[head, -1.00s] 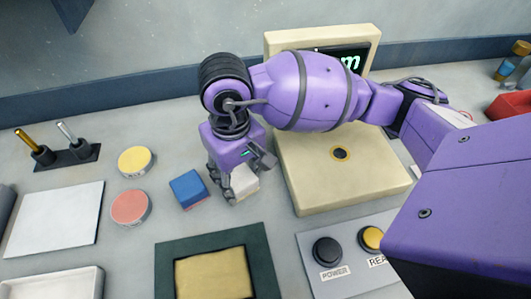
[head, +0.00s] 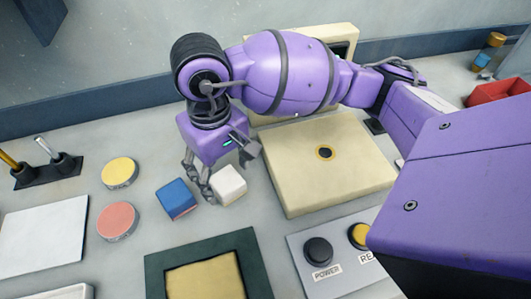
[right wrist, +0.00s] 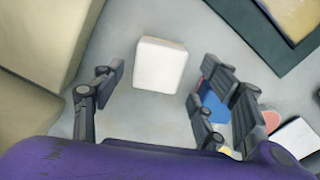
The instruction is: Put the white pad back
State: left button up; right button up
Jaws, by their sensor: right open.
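The white pad (head: 229,184) is a small pale block on the grey bench, just right of a blue block with a red lower part (head: 177,199). It appears in the right wrist view too (right wrist: 160,65), resting flat. My right gripper (head: 222,163) is open, its fingers above and behind the pad. In the right wrist view the fingers (right wrist: 158,95) are spread wide, one on each side of the pad, with clear space between and no contact seen. My left gripper is not in view.
A cream machine with a round port (head: 325,153) stands right of the pad. A dark green framed tray (head: 160,266) lies in front, beside a button panel (head: 296,247). Yellow (head: 120,172) and pink (head: 117,220) discs and a white plate (head: 45,235) lie left.

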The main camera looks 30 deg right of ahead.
aim_at(226, 180)
notch_tip(226, 180, up, 9)
jog(key=shift+f, duration=0.15)
jog(key=shift+f, duration=0.1)
dwell(0.5)
